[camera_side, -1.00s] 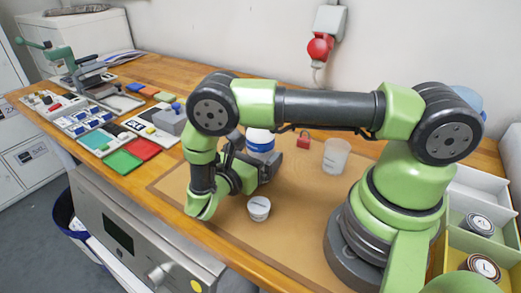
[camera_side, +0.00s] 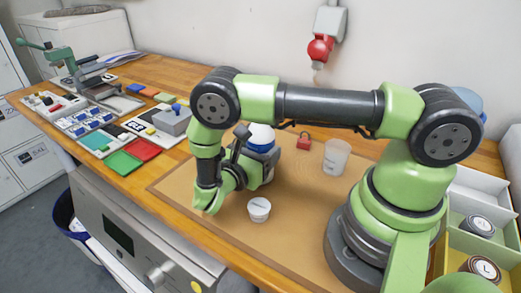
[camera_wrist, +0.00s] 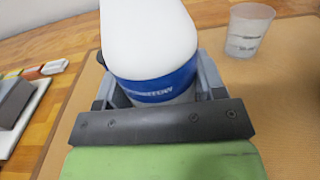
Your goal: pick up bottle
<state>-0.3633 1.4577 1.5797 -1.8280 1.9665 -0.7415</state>
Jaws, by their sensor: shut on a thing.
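The bottle (camera_side: 261,137) is white with a blue band and stands on the tan mat, partly hidden behind my gripper in the side view. It also shows in the wrist view (camera_wrist: 150,45), where its blue label faces me. My gripper (camera_wrist: 155,95) is shut on the bottle, with one finger on each side of it below the band. In the side view my gripper (camera_side: 262,170) reaches the bottle from the left and front. I cannot tell whether the bottle's base touches the mat.
A small white tub (camera_side: 259,210) stands in front of my gripper. A grey box (camera_side: 172,120) is to the left. Trays (camera_side: 470,195) stand at the right edge.

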